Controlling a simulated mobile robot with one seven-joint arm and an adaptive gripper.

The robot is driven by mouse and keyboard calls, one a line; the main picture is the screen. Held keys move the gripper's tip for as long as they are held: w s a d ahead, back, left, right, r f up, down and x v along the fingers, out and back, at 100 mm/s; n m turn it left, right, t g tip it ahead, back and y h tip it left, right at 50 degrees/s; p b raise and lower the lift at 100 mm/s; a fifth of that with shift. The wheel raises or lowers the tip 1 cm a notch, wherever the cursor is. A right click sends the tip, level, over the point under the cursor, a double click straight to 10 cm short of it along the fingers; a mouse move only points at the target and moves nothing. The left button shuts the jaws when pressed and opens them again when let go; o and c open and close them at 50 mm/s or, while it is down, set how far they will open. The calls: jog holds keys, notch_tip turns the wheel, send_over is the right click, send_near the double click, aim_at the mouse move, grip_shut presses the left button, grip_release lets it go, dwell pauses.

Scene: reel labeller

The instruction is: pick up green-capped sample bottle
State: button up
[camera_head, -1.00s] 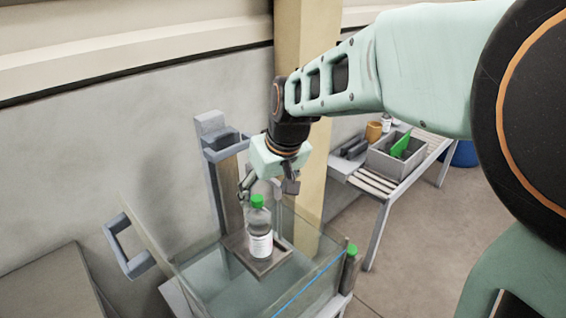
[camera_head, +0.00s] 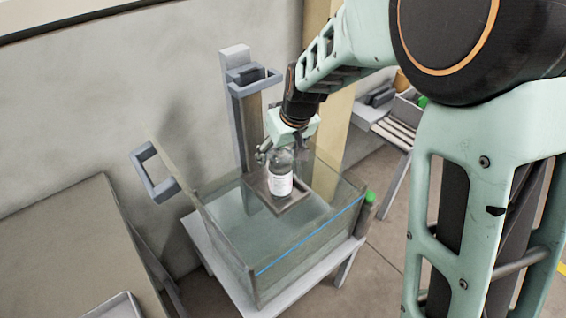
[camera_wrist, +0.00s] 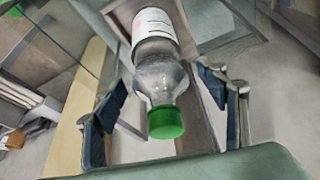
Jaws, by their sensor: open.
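The sample bottle (camera_head: 280,180) is clear with a white label and stands upright on a small platform (camera_head: 294,205) in the glass tank. Its green cap is hidden behind my gripper in the head view. In the wrist view the green cap (camera_wrist: 165,122) and the clear bottle shoulder (camera_wrist: 160,78) show in front of my palm. My gripper (camera_wrist: 162,86) is open, with one dark-padded finger on each side of the bottle's upper part. Gaps show between both fingers and the bottle. In the head view my gripper (camera_head: 284,149) is at the bottle's top.
The glass tank (camera_head: 262,272) has clear walls around the bottle. A grey upright post (camera_head: 237,100) stands behind it, close to my gripper. A grey handle (camera_head: 150,175) rises at the left. A green-topped piece (camera_head: 369,198) is at the tank's right corner. A bench (camera_head: 392,130) stands behind.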

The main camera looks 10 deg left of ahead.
jog(key=shift+f, duration=0.1)
jog(key=shift+w, duration=0.1)
grip_shut()
dwell(0.4)
